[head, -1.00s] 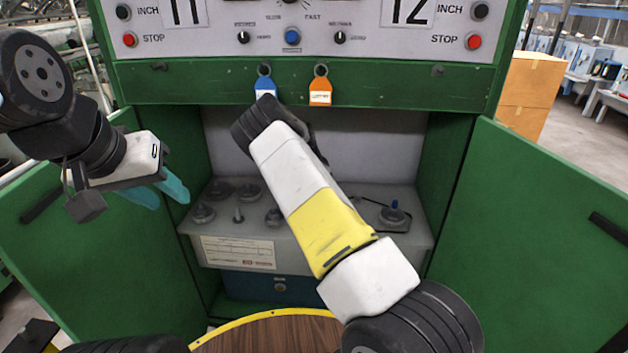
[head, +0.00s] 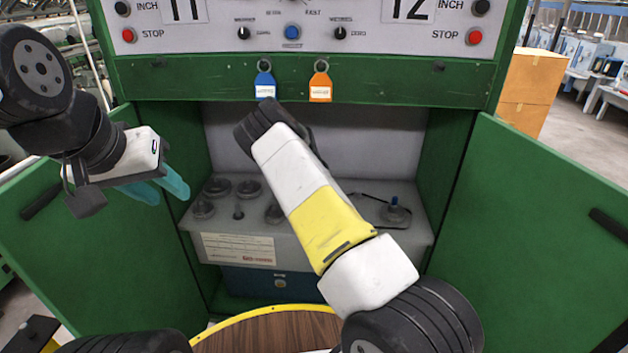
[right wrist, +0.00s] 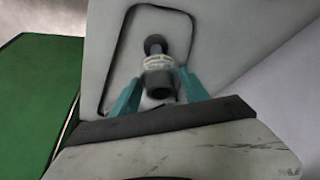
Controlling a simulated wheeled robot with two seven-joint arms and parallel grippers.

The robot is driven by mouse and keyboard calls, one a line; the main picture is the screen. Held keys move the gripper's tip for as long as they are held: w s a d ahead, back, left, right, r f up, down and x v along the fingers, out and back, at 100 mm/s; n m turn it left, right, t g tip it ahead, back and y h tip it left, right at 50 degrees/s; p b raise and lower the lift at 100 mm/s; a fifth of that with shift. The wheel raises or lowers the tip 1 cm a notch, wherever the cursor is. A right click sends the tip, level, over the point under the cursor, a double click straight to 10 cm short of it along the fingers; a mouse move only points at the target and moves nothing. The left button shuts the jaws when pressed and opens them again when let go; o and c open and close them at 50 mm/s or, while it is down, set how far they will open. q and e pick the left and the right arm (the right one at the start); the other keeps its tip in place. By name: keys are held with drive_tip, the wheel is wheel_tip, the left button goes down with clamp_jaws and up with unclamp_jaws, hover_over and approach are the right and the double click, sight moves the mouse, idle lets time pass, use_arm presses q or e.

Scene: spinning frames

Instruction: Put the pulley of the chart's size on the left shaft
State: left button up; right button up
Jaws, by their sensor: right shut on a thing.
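In the head view, a grey shelf unit (head: 330,236) inside the green cabinet carries several dark pulleys (head: 248,189) at its left. A thin upright peg (head: 238,211) stands among them. A printed chart (head: 238,249) is on its front. My left gripper (head: 168,188) hangs by the left door, fingers apart, empty.
My right arm crosses the cabinet opening and hides the shelf's middle. Open green doors (head: 555,215) flank it. A blue tag (head: 265,84) and an orange tag (head: 320,84) hang above. A round wooden top with yellow rim (head: 270,308) lies in front.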

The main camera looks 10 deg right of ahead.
drive_tip(key=shift+f, duration=0.25)
idle(0.4)
drive_tip(key=shift+f, duration=1.15)
drive_tip(key=shift+f, duration=0.35)
drive_tip(key=shift+f, duration=0.95)
drive_tip(key=o, duration=2)
drive_tip(key=shift+o, duration=0.2)
drive_tip(key=shift+r, duration=5)
